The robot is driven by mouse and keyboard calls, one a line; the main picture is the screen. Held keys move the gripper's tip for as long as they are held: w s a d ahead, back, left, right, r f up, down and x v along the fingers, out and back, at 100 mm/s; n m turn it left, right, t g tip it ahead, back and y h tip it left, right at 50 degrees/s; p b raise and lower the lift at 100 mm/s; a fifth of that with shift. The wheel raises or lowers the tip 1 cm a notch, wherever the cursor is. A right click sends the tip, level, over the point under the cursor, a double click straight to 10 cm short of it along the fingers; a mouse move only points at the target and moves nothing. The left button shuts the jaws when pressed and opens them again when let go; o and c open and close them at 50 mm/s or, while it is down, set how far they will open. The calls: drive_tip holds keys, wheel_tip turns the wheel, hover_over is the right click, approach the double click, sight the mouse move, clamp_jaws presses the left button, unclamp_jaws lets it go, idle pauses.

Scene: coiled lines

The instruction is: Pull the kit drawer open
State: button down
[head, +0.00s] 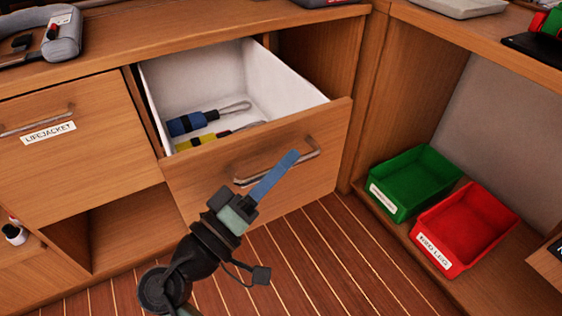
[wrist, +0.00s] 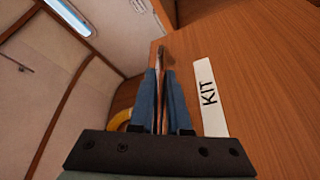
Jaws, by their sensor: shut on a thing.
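The kit drawer (head: 205,178) stands well open in the head view, its white inside showing. Its metal bar handle (head: 310,150) runs across the wooden front. My gripper (head: 288,160) is at the handle. In the wrist view my gripper (wrist: 163,80) is shut on the handle (wrist: 164,55), which lies between the blue fingers. The KIT label (wrist: 209,95) is beside the fingers there. A blue-and-black item with a loop (head: 190,122) and a yellow-and-black item (head: 205,139) lie in the drawer.
The lifejacket drawer (head: 70,125) to the left is closed. A green bin (head: 415,180) and a red bin (head: 465,228) stand on the low ledge at right. The striped floor (head: 310,260) in front of the drawer is clear.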

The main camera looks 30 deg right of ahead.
drive_tip(key=c, duration=0.9)
unclamp_jaws()
drive_tip(key=shift+p+v, duration=0.95)
drive_tip(key=shift+v, duration=5.5)
drive_tip(key=shift+a, duration=0.1)
